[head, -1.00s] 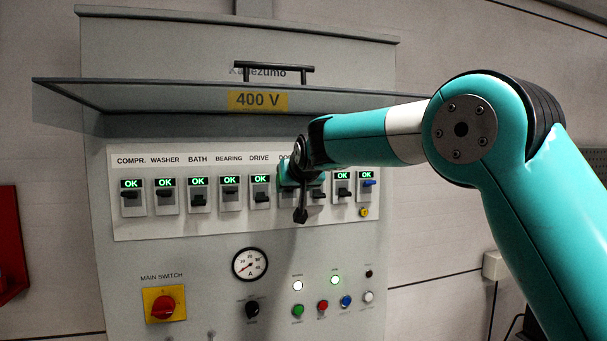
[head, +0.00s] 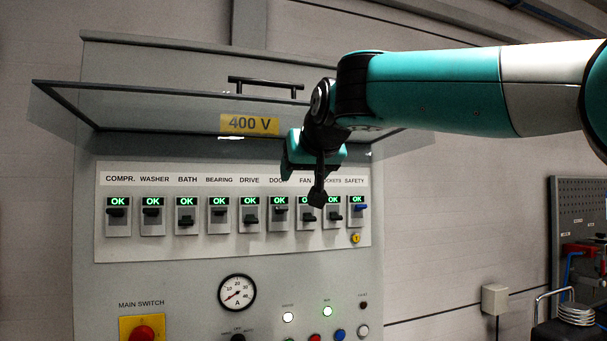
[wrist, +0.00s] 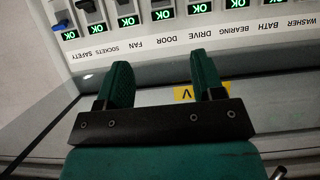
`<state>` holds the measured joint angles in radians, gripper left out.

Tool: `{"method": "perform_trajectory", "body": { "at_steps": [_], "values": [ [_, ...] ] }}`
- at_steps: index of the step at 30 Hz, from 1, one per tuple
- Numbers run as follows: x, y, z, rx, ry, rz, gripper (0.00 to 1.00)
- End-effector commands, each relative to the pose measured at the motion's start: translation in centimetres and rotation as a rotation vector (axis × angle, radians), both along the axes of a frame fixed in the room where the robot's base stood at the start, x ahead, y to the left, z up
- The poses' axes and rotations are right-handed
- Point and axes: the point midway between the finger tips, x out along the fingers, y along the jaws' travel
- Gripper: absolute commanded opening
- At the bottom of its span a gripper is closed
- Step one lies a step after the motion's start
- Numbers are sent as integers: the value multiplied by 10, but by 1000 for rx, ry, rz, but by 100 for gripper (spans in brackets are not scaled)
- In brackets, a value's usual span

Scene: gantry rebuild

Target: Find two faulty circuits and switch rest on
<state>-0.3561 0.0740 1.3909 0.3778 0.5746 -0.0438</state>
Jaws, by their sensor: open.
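The grey cabinet (head: 90,150) carries a row of breakers on a white panel (head: 230,246). COMPR. (head: 117,225), WASHER (head: 152,226), BATH (head: 187,229), BEARING (head: 219,227), DRIVE (head: 250,227), DOOR (head: 280,225) and the blue-levered SAFETY (head: 359,221) show green OK. BATH and DRIVE levers sit lower than COMPR., WASHER and BEARING. SOCKETS (head: 333,223) and FAN (head: 306,224) have displays partly covered by my arm. My gripper (head: 288,170) is in front of the panel near the DOOR label, apart from the levers. In the wrist view my gripper (wrist: 160,68) is open and empty.
A clear lid (head: 170,115) marked 400 V is raised above the breakers. Below are a gauge (head: 237,293), a red-yellow main switch (head: 142,330), small buttons and a yellow key switch (head: 355,238). A pegboard rack (head: 580,205) stands at the right.

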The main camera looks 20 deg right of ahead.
Motion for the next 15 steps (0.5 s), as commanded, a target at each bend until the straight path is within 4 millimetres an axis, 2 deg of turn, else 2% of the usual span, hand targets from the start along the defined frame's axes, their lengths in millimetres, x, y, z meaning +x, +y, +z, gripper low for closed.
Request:
{"method": "perform_trajectory", "body": {
  "at_steps": [11, 14, 15],
  "values": [
    [-1, 0, -4, -2, 7, 4, 62],
    [-9, 5, -31, -19, 54, 42, 62],
    [-16, 8, -48, -28, 87, 70, 62]
  ]
}}
